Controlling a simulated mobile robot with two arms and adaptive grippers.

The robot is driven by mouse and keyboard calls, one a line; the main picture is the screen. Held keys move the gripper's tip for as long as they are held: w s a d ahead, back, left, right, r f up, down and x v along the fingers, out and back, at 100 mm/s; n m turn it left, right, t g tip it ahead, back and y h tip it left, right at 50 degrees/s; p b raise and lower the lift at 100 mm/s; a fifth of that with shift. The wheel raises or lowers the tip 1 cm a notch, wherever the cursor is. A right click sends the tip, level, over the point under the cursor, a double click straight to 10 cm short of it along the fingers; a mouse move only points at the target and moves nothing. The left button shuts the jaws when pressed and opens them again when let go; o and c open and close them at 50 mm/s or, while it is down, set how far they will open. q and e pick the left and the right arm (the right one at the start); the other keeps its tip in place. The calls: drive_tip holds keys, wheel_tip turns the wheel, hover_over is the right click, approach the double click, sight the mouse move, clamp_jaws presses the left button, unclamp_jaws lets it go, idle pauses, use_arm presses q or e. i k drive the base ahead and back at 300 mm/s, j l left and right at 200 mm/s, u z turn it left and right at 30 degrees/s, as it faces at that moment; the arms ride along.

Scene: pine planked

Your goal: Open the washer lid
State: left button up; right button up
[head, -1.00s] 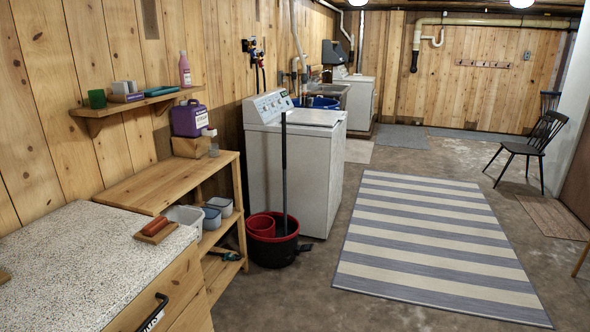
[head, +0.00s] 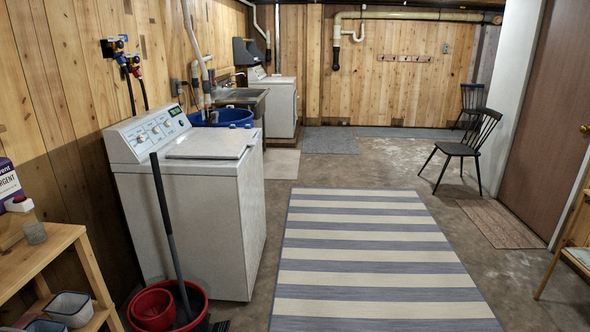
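The white top-loading washer (head: 195,222) stands against the wood wall at the left, with its control panel and dials (head: 150,130) at the back left. Its lid (head: 214,143) lies flat and closed on top. A second white appliance (head: 280,100) stands farther back beyond the sink; I cannot tell its type. Neither of my grippers shows in the head view.
A red bucket (head: 202,307) with a dark mop handle (head: 163,210) stands before the washer's front. A wooden shelf unit (head: 40,250) is at the lower left. A striped rug (head: 370,255) covers open floor to the right. Chairs (head: 466,145) stand far right.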

sight(208, 143)
drive_tip(key=i+z, duration=0.15)
drive_tip(key=i, duration=0.55)
drive_tip(key=i+z, duration=0.1)
drive_tip(key=i, duration=0.6)
drive_tip(key=i+j+z, duration=0.15)
drive_tip(key=i, duration=0.55)
